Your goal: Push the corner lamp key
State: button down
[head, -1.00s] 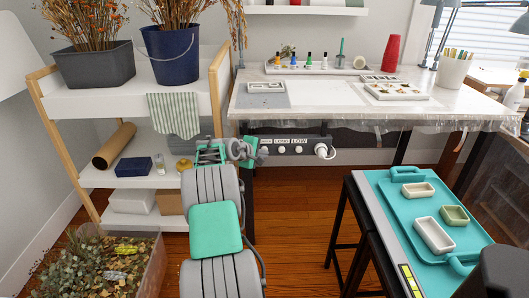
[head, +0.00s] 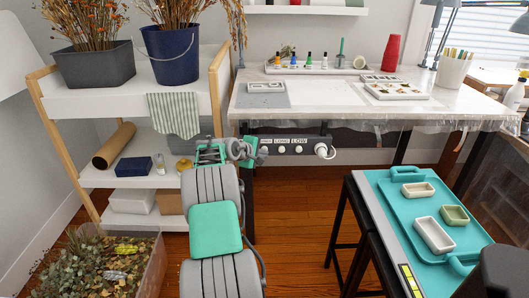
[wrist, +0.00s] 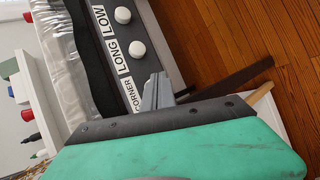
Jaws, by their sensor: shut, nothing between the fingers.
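A dark key panel (head: 326,138) hangs under the front edge of the white worktable. It bears round white keys under the labels CORNER, LONG and LOW. The LONG key (wrist: 138,49) and the LOW key (wrist: 122,15) show clearly in the wrist view. The CORNER label (wrist: 127,91) is partly visible there, but the corner key is hidden behind my gripper fingers. My gripper (wrist: 156,88) is shut and empty, its tips at the panel beside the CORNER label. I cannot tell whether the tips touch the key. In the head view my gripper (head: 260,152) is at the panel's left part.
A white shelf rack (head: 115,103) with wooden posts stands close on the left of my arm. A side table with a teal tray (head: 393,218) stands to the right. A white round fitting (head: 321,150) sits at the panel's right. The floor between is clear.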

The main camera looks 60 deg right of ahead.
dwell(0.6)
jog(key=shift+w+d+p, duration=0.25)
jog(key=shift+d+p, duration=0.15)
jog(key=shift+a, duration=0.15)
jog(key=shift+s+a, duration=0.15)
jog(key=shift+a, duration=0.15)
jog(key=s+a, duration=0.1)
jog(key=s+a+p, duration=0.1)
jog(key=a, duration=0.3)
jog(key=shift+s+a, duration=0.15)
jog(key=shift+s, duration=0.25)
